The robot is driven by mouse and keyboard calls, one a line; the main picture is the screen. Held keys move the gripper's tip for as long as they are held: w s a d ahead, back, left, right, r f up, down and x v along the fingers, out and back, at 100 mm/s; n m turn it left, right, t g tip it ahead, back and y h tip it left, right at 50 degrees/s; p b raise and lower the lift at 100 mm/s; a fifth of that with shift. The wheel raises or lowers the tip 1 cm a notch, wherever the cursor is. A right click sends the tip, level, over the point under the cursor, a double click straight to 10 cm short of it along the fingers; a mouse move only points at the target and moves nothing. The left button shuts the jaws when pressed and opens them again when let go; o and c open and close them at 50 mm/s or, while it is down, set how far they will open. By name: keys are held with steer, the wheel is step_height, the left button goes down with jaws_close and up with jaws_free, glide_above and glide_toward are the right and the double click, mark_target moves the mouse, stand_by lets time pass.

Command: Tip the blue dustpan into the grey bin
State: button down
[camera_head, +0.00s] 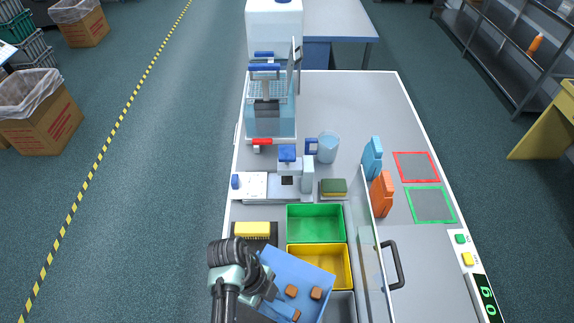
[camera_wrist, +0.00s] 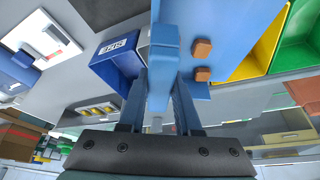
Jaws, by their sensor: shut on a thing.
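The blue dustpan (camera_head: 299,272) is off to the right of my gripper (camera_head: 270,290), at the near end of the bench. My gripper is shut on its handle, which stands between the fingers in the wrist view (camera_wrist: 164,55). Brown pieces (camera_head: 291,291) lie on the pan, one beside another (camera_head: 316,293); two also show in the wrist view (camera_wrist: 202,50). The pan overlaps the yellow bin's near left corner in the head view. A grey bin (camera_head: 344,306) shows in part below the yellow bin, the rest hidden by the pan.
A yellow bin (camera_head: 341,266) and a green bin (camera_head: 316,209) stand in a row beyond the pan. A clear panel with a dark handle (camera_head: 393,265) stands to their right. A yellow brush-like block (camera_head: 253,230) is to the left. Orange (camera_head: 381,195) and blue (camera_head: 372,158) bottles stand farther right.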

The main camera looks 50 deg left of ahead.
mark_target(281, 311)
steer(key=shift+d+r+y+p, duration=0.4)
steer(key=shift+r+p, duration=0.2)
steer(key=shift+p, duration=0.15)
steer(key=shift+d+r+g+y+p, duration=0.4)
steer(key=shift+g+y+p, duration=0.1)
steer(key=shift+y, duration=0.2)
steer(key=shift+w+d+r+g+y, duration=0.15)
steer(key=shift+d+g+y, duration=0.15)
steer(key=shift+y, duration=0.2)
steer(key=w+d+g+y+b, duration=0.4)
steer(key=d+y, duration=0.4)
steer(key=y, duration=0.1)
steer(key=shift+f, duration=0.25)
